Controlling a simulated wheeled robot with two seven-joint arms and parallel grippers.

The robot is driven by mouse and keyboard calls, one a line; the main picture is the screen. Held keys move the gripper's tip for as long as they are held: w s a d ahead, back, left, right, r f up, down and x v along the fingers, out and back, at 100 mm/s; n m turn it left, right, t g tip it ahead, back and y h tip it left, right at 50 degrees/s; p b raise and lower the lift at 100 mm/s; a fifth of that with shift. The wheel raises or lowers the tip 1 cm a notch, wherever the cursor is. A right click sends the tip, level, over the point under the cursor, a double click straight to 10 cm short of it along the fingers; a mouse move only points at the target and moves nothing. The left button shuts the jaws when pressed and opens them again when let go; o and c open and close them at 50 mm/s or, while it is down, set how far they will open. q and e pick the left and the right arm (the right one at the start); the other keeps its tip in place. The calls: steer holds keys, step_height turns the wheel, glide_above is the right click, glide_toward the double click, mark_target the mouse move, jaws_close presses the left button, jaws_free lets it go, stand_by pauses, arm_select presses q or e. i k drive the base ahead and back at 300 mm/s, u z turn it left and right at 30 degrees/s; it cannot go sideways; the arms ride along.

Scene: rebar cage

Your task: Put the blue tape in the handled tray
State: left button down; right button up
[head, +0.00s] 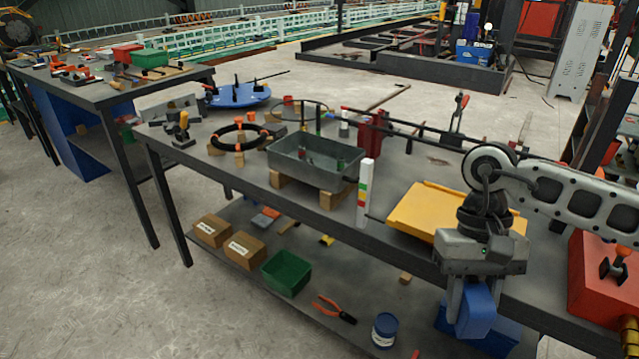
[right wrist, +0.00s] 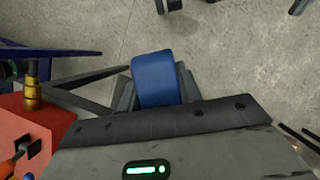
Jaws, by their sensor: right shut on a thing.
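My right gripper (head: 474,292) is shut on the blue tape (head: 476,314), in front of the workbench's front edge at the right. In the right wrist view the blue tape (right wrist: 155,80) sits between the two dark fingers of the gripper (right wrist: 157,95), with bare floor beyond. The grey tray (head: 312,160) stands on wooden blocks at the middle of the bench, well left of the gripper. A thin dark arc rises by its back; I cannot tell whether this is its handle. My left gripper is not in view.
A yellow tray (head: 420,212) lies behind my right gripper. A red box (head: 595,282) stands at the bench's right end, with a white-red-green post (head: 364,195) beside the grey tray. A black ring (head: 238,137) rests on blocks. The lower shelf holds a green bin (head: 286,273) and cartons.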

mark_target(330, 181)
steer(key=k, duration=0.95)
steer(key=u, duration=1.05)
steer(key=i, duration=1.8)
steer(key=z, duration=0.75)
